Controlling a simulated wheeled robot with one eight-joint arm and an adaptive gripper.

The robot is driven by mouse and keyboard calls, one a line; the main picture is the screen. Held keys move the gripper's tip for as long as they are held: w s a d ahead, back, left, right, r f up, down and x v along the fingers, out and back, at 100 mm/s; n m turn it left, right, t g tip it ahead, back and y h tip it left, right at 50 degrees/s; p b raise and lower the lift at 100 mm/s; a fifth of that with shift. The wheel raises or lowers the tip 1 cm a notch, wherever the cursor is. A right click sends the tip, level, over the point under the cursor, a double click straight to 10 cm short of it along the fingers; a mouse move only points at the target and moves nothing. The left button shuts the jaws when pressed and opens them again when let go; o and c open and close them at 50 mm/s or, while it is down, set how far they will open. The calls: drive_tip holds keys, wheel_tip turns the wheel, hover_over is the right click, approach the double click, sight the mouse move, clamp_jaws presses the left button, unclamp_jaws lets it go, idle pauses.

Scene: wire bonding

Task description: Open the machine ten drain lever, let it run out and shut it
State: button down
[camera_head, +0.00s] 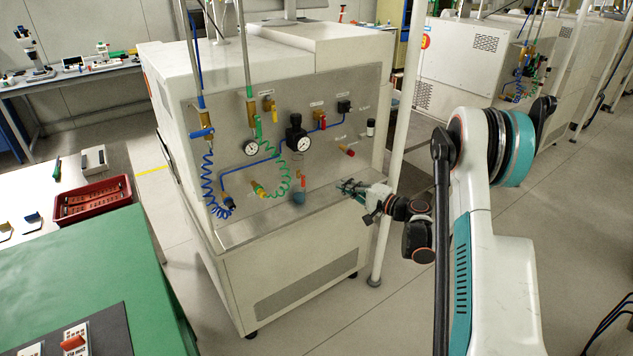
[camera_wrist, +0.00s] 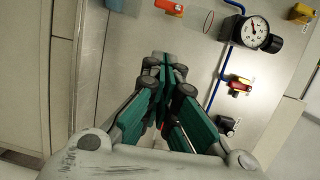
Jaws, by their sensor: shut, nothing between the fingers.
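The machine's pale cabinet front (camera_head: 225,115) carries gauges, valves and tubing. A small red lever (camera_head: 304,176) sits low on it, below the black regulator and dial (camera_head: 297,138). A blue-grey cup (camera_head: 298,197) is beneath the lever. In the wrist view the red-orange lever (camera_wrist: 168,7) is at the top edge, beside a clear bowl (camera_wrist: 198,19). My gripper (camera_head: 345,186) is shut and empty, to the right of the lever and apart from it. Its green fingers (camera_wrist: 164,64) meet in the wrist view. Whether liquid is flowing cannot be told.
Another red-handled valve (camera_head: 322,121) and a red knob (camera_head: 347,150) are on the panel near my gripper. Coiled blue (camera_head: 212,185) and green (camera_head: 291,181) hoses hang at left. A white post (camera_head: 394,150) stands close to my arm. A metal ledge (camera_head: 265,222) runs below the panel.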

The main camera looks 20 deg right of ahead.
sight(303, 181)
drive_tip(key=shift+m+t, duration=0.3)
drive_tip(key=shift+t, duration=0.1)
drive_tip(key=w+a+b, duration=0.1)
drive_tip(key=w, duration=0.1)
drive_tip(key=w+a+f+b, duration=0.1)
drive_tip(key=w, duration=0.2)
drive_tip(key=w+a+f+b, duration=0.1)
drive_tip(key=w, duration=0.1)
drive_tip(key=shift+w+a+f, duration=0.1)
drive_tip(key=shift+w+a, duration=0.25)
drive_tip(key=a, duration=0.1)
drive_tip(key=a+b, duration=0.1)
drive_tip(key=a, duration=0.1)
drive_tip(key=shift+s, duration=0.3)
drive_tip(key=shift+s+a+r+b, duration=0.1)
drive_tip(key=shift+a+r+b, duration=0.15)
drive_tip(key=shift+a, duration=0.2)
drive_tip(key=shift+a+f, duration=0.1)
drive_tip(key=shift+m, duration=0.3)
